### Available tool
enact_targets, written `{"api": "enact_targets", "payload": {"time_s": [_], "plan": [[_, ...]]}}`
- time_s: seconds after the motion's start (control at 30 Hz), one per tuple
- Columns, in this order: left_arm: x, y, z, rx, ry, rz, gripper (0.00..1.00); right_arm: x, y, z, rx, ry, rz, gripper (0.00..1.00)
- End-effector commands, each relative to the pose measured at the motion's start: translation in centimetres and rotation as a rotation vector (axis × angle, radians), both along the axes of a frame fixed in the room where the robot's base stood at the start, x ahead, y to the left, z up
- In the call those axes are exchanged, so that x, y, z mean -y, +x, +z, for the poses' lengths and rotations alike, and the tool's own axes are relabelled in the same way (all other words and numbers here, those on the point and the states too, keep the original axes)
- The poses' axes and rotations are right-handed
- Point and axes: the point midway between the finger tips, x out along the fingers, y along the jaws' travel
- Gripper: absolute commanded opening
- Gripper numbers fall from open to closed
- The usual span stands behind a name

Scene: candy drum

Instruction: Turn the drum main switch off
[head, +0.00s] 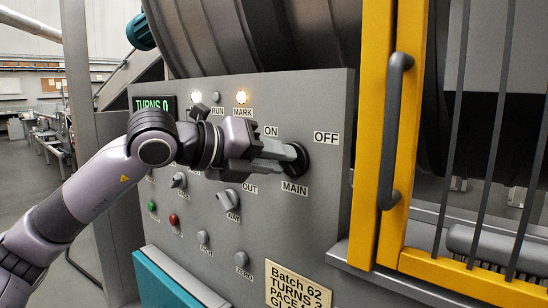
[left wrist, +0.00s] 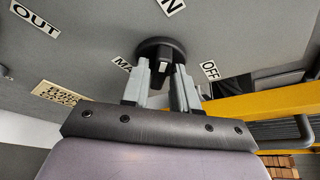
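The main switch (head: 300,157) is a black round knob on the grey panel. ON is printed above it, OFF (head: 326,138) to its upper right and MAIN below it. In the left wrist view the knob (left wrist: 160,47) has a raised grip with a pale mark, lying between my grey fingers. My left gripper (head: 284,156) reaches in from the left, and its fingers look closed on the grip from both sides; it also shows in the left wrist view (left wrist: 161,78). The gripper hides much of the knob in the head view, so its exact pointing is unclear. My right gripper is not in view.
Other panel controls include a WAY knob (head: 229,199), a green button (head: 152,206) and a red button (head: 173,219). The MARK lamp (head: 241,97) is lit. A yellow frame with a dark handle (head: 395,130) stands close to the right of the switch.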

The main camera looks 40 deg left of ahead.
Motion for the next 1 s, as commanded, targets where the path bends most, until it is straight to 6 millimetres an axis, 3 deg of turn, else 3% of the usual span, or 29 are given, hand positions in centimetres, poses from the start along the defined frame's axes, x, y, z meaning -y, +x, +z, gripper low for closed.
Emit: {"api": "enact_targets", "payload": {"time_s": [0.03, 0.07, 0.57, 1.0], "plan": [[0.0, 0.0, 0.0, 0.0, 0.0, 0.0, 0.1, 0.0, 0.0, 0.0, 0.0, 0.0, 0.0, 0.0], [0.0, 0.0, 0.0, 0.0, 0.0, 0.0, 0.0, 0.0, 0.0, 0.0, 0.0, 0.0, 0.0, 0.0], [0.1, -0.1, 0.2, 0.006, 0.083, -0.001, 0.0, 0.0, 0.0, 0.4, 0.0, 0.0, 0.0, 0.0], [0.6, -0.1, 0.5, 0.037, 0.451, -0.002, 0.0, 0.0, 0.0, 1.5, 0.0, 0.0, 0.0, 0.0]]}}
